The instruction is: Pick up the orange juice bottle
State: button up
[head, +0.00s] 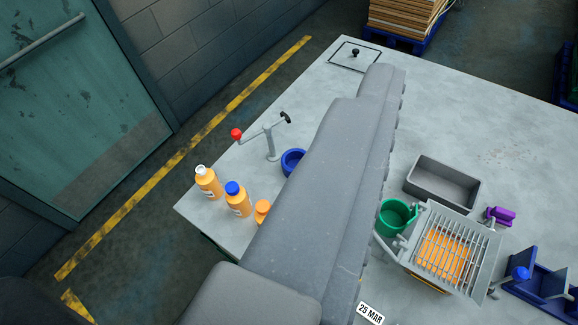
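Two orange juice bottles stand upright near the left corner of the grey table (330,85) in the head view. One bottle has a white cap (208,184), and the other, just right of it, has a blue cap (238,202). A third orange bottle or container (262,209) is beside them, partly hidden by my grey arm. My arm crosses the middle of the view from the bottom to the upper right. My gripper's fingers do not show, so what they hold cannot be seen.
A stand with red and black knobs (270,143) and a blue ring-shaped holder (291,161) are behind the bottles. Right of my arm are a green cup (396,217), a grey bin (443,184), a slatted metal rack (450,245) and a blue fixture (540,283).

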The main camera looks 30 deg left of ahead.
aim_at(207, 179)
jog(key=u, duration=1.1)
jog(key=k, duration=1.05)
jog(key=u, duration=0.55)
jog(key=i, duration=1.5)
jog(key=z, duration=0.6)
jog(key=i, duration=0.45)
jog(key=z, duration=0.35)
